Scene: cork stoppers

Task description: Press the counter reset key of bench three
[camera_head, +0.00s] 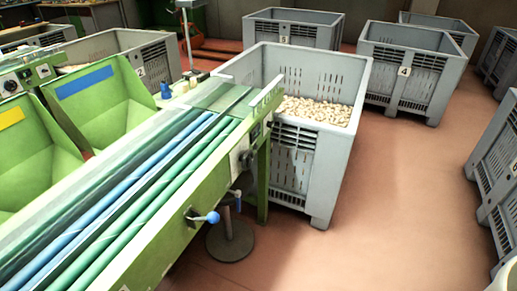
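A green sorting bench (165,243) with blue and green rollers runs from the lower left toward the middle. A control box (14,84) with a dark round knob is at the far left edge, with a small light panel (44,70) beside it. A small plate with dark fittings (241,158) is on the bench's right side near its far end. I cannot tell which part is a counter reset key, and no bench number is readable. Neither of my grippers is in view.
A grey crate (337,165) holding cork stoppers (318,111) stands against the bench's far end. Crates marked 5 (284,40) and 4 (404,72) stand behind; more line the right edge. A blue-knobbed lever (212,217) sticks out from the bench. Red floor (400,200) is clear at right.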

